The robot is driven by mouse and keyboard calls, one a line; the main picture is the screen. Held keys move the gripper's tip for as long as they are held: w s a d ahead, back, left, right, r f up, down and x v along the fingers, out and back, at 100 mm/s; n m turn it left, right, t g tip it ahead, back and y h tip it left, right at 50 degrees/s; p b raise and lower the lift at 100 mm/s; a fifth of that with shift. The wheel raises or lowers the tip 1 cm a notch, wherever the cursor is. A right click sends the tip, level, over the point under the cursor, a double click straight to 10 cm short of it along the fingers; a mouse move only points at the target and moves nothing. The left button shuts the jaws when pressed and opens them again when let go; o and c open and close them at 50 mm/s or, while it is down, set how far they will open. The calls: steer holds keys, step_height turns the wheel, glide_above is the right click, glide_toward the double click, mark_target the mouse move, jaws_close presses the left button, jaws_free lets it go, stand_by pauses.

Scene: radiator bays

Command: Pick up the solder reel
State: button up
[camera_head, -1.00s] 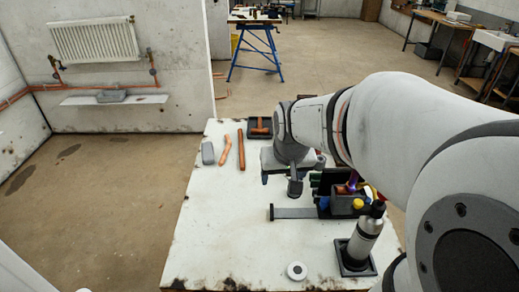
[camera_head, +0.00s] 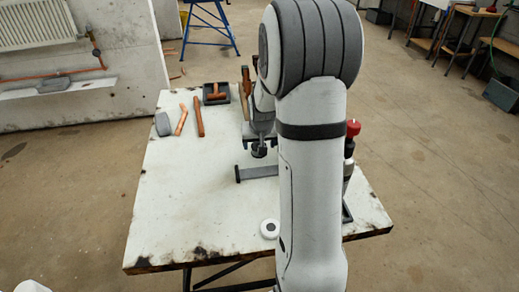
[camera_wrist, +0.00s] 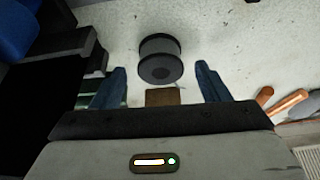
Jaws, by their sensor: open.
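The solder reel (camera_wrist: 160,57), with dark round flanges and a grey middle, stands on the white worktop. In the wrist view it is upper centre, ahead of and between my open fingers, with space on both sides. My gripper (camera_wrist: 161,70) is open and empty, and the fingers do not touch the reel. In the head view my gripper (camera_head: 260,141) points down over the worktop, with the dark reel (camera_head: 258,152) just below it, small and partly covered.
A grey bar with a dark end (camera_head: 255,173) lies nearby. Copper pipes (camera_head: 198,117), a grey block (camera_head: 162,124) and a dark tray (camera_head: 216,99) are at the back left. A white roll (camera_head: 270,228) is at the front. My arm hides the right side of the worktop (camera_head: 195,200).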

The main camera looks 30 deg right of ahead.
steer(key=shift+x, duration=1.2)
steer(key=shift+c, duration=0.6)
steer(key=c, duration=1.1)
